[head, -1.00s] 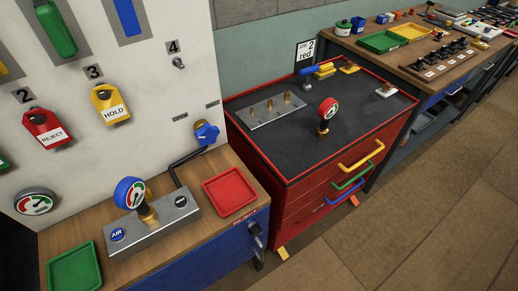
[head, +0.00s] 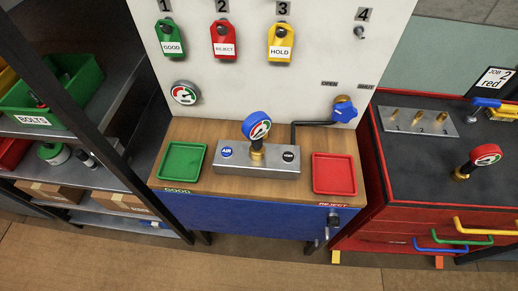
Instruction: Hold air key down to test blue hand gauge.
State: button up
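The blue hand gauge (head: 257,127) stands upright on a brass fitting on top of the grey metal test block (head: 256,178). The block sits on the wooden bench top. The round blue air key (head: 227,152), marked AIR, is on the block's left part. A black round key (head: 289,157) is on its right part, its label too small to read. A blue valve handle (head: 344,112) is on the white panel, with a dark pipe leading from it toward the block. My gripper is not in the head view.
A green GOOD tray (head: 181,177) and a red REJECT tray (head: 334,188) flank the block. Tags hang on the white panel (head: 320,65). A shelf (head: 90,163) stands left. A red cabinet (head: 400,215) with a red gauge (head: 485,155) stands right. The floor in front is clear.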

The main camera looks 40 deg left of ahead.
aim_at(227, 151)
jog(key=u, duration=1.25)
